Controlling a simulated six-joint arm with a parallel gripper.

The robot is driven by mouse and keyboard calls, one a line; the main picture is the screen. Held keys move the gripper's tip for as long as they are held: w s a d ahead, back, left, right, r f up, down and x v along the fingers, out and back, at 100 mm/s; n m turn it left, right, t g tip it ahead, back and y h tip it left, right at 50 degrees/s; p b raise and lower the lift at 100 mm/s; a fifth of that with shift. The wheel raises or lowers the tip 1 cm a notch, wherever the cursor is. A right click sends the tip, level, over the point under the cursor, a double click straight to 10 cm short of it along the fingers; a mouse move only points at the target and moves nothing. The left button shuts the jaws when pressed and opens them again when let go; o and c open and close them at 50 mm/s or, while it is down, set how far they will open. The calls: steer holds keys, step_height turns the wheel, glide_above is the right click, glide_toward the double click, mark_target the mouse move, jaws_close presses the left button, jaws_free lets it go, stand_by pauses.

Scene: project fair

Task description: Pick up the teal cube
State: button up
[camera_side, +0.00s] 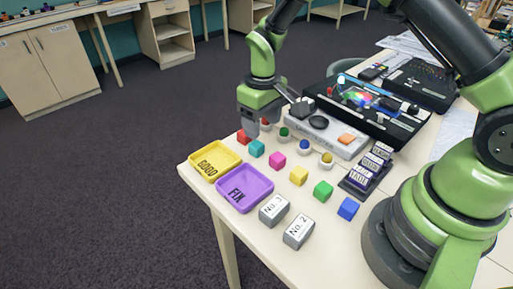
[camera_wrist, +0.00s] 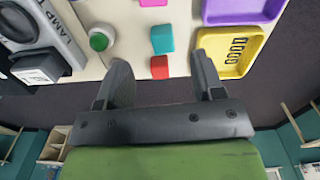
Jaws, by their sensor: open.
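The teal cube (camera_side: 257,148) sits on the pale table between the red cube (camera_side: 243,137) and the magenta cube (camera_side: 277,160). In the wrist view the teal cube (camera_wrist: 162,39) lies just beyond my fingertips, about midway across the gap. My gripper (camera_side: 258,123) points down above the red-cube end of the row, empty, with its jaws apart. In the wrist view my gripper (camera_wrist: 160,62) has the red cube (camera_wrist: 159,67) showing between its fingers. The exact height of the fingertips above the table is hard to tell.
The yellow tray (camera_side: 215,160) and purple tray (camera_side: 244,188) lie left of the cubes. Yellow (camera_side: 299,175), green (camera_side: 323,190) and blue (camera_side: 348,208) cubes continue the row. Two numbered grey blocks (camera_side: 274,210) stand in front.

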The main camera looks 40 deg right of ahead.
mark_target(259, 145)
steer(key=f, duration=0.7)
steer(key=shift+w+a+f, duration=0.1)
steer(key=shift+w+f, duration=0.25)
steer(key=shift+f, duration=0.05)
steer(key=shift+c, duration=0.4)
steer(key=c, duration=0.9)
